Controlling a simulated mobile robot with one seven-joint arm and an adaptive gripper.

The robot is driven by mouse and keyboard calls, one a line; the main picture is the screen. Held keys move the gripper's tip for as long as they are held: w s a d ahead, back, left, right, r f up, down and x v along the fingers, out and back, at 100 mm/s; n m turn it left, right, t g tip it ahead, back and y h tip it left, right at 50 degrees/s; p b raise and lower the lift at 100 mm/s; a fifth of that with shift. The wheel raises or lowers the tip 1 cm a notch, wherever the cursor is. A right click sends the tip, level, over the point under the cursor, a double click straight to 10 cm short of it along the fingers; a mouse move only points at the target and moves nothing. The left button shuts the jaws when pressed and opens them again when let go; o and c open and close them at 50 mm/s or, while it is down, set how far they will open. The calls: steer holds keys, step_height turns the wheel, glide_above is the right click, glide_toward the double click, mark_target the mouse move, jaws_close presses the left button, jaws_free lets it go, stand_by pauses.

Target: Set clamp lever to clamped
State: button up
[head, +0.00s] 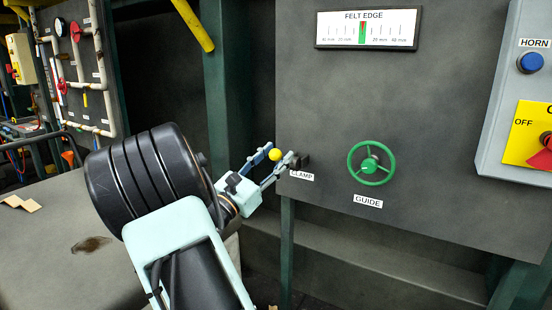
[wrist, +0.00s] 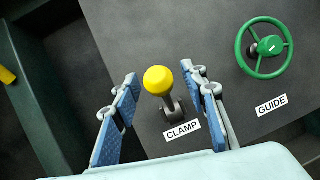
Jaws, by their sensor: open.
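The clamp lever is a short dark lever with a yellow ball knob (wrist: 158,80). It stands out from the grey panel above the CLAMP label (wrist: 182,129). In the head view the knob (head: 275,154) shows at the panel's left edge, beside my gripper. My gripper (head: 272,156) is open, its two blue-padded fingers pointing at the lever. In the wrist view the knob lies between the fingers of my gripper (wrist: 160,88), with gaps on both sides. I cannot tell whether the fingertips reach as deep as the knob. Part of the lever's base is hidden in the head view.
A green GUIDE handwheel (head: 371,164) is on the panel right of the lever. A FELT EDGE gauge (head: 367,29) is above it. A grey box (head: 510,90) with a blue HORN button (head: 530,62) and a red switch is at far right. A dark green post (head: 230,90) stands behind my gripper.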

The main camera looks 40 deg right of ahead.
steer(key=shift+d+r, duration=0.15)
steer(key=shift+d, duration=0.05)
jaws_close()
stand_by(0.3)
